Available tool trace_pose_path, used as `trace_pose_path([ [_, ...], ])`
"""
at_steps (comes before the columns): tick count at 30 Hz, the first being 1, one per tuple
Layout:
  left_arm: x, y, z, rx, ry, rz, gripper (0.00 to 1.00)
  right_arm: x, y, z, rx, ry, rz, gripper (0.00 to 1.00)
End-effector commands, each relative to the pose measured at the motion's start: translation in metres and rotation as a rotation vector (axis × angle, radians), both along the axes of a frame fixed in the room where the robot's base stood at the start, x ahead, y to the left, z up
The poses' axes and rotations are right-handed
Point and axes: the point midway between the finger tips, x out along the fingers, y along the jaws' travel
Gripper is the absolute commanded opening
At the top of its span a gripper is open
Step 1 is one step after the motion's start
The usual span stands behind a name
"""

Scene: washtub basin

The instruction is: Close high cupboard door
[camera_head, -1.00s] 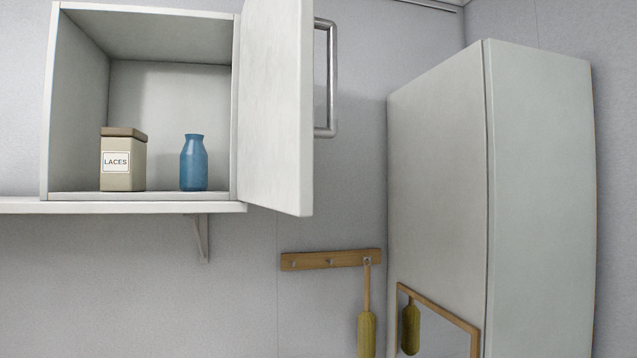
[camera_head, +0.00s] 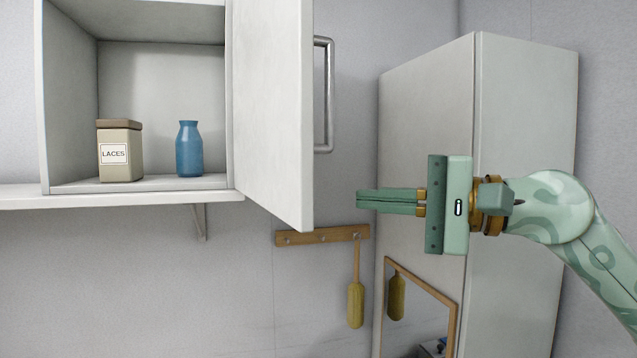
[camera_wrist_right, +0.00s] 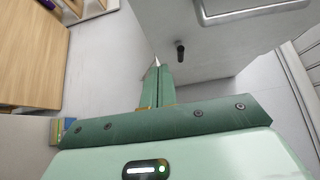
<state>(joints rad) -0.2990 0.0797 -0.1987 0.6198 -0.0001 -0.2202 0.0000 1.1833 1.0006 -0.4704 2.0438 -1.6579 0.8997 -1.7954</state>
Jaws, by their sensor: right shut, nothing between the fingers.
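The high cupboard (camera_head: 44,110) is on the wall at the upper left in the head view. Its white door (camera_head: 272,105) stands wide open on the right side, swung out towards me. A grey bar handle (camera_head: 329,95) is on the door's right-hand face. My right gripper (camera_head: 360,200) comes in from the right, pointing left, to the right of the door's lower corner and below the handle. It is shut and empty, with a visible gap to the door in the picture. Its fingers also show in the right wrist view (camera_wrist_right: 157,75). My left gripper is out of view.
A beige LACES box (camera_head: 120,152) and a blue bottle (camera_head: 189,149) stand inside the cupboard. A tall grey cabinet (camera_head: 520,180) is behind my right arm. A wooden peg rail (camera_head: 322,235) with a hanging yellowish brush (camera_head: 355,305) is below the door.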

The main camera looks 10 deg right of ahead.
Motion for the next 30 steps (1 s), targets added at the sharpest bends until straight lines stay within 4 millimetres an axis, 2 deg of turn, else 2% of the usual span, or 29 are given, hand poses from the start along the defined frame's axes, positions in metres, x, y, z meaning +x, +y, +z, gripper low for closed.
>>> trace_pose_path([
  [1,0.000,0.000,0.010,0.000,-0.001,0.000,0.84,0.005,0.010,0.005,0.002,0.002,0.005,0.00],
  [6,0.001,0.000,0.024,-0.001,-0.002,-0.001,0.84,0.025,0.039,0.005,0.002,0.001,0.004,0.00],
  [12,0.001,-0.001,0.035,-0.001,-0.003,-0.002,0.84,0.018,0.065,0.002,0.002,0.001,0.002,0.00],
  [18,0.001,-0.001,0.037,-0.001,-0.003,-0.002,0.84,0.016,0.074,0.001,0.004,0.002,0.001,0.00],
  [30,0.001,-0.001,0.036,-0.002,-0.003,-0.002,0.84,0.017,0.075,0.000,0.004,0.002,-0.001,0.00],
])
